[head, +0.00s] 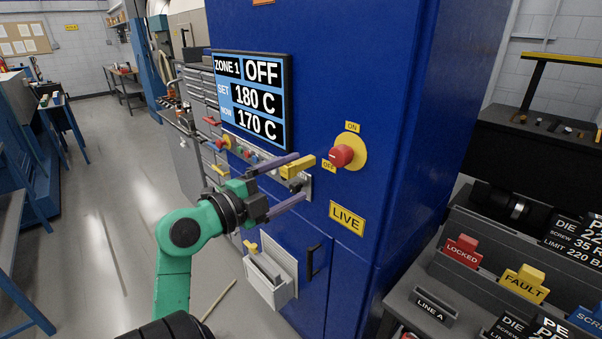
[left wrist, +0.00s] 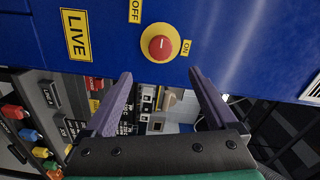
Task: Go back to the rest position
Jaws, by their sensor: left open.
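My left gripper (head: 301,176) is open in front of the blue cabinet (head: 408,110), its two purple fingers spread. In the head view a yellow handle (head: 297,167) on the cabinet face appears between or just behind the fingers, close to an OFF label; I cannot tell whether they touch. In the left wrist view the open fingers (left wrist: 160,74) have nothing between them, and the red knob (left wrist: 160,45) on its yellow disc lies beyond the tips. That knob also shows right of the gripper in the head view (head: 342,156). My right gripper is not in view.
A screen (head: 250,98) reads ZONE 1 OFF, set 180 C, now 170 C. A white bin (head: 272,280) juts from the cabinet below the gripper. A dark rack with LOCKED (head: 462,250) and FAULT (head: 523,283) blocks stands right. Open floor (head: 100,200) lies left.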

